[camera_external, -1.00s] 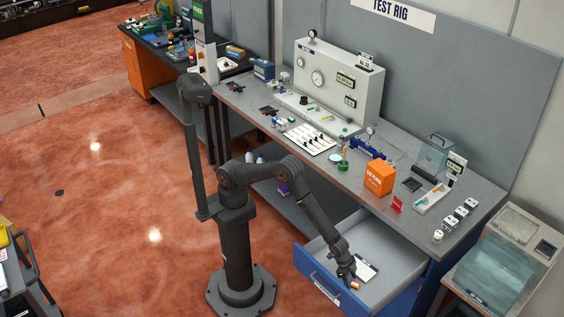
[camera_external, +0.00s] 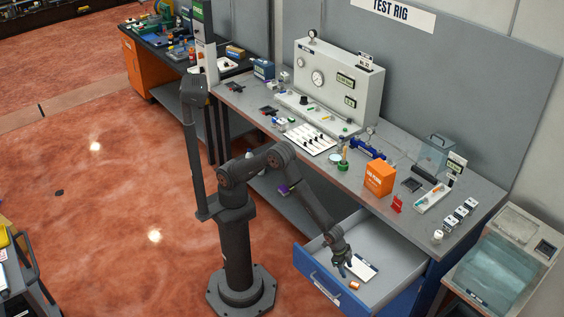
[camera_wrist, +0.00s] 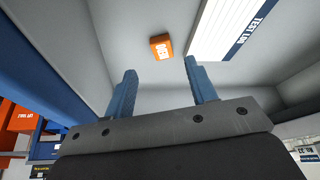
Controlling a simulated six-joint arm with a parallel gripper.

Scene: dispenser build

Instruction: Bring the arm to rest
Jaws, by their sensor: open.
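My gripper (camera_external: 342,268) is over the open blue drawer (camera_external: 316,275) of the bench, pointing down into it. In the wrist view its two blue fingers (camera_wrist: 158,85) stand apart with nothing between them. A small orange block (camera_external: 354,285) with white lettering lies on the drawer floor, just beyond the fingertips and apart from them. It also shows in the wrist view as the orange block (camera_wrist: 161,47). A white card with a dark blue label strip, the test log (camera_wrist: 232,22), lies beside the block and also shows in the external view (camera_external: 366,270).
The bench top (camera_external: 300,165) above the drawer carries a gauge panel (camera_external: 335,82), an orange box (camera_external: 379,178) and several small parts. A clear-lidded case (camera_external: 500,265) stands right of the drawer. The red floor left of my base is open.

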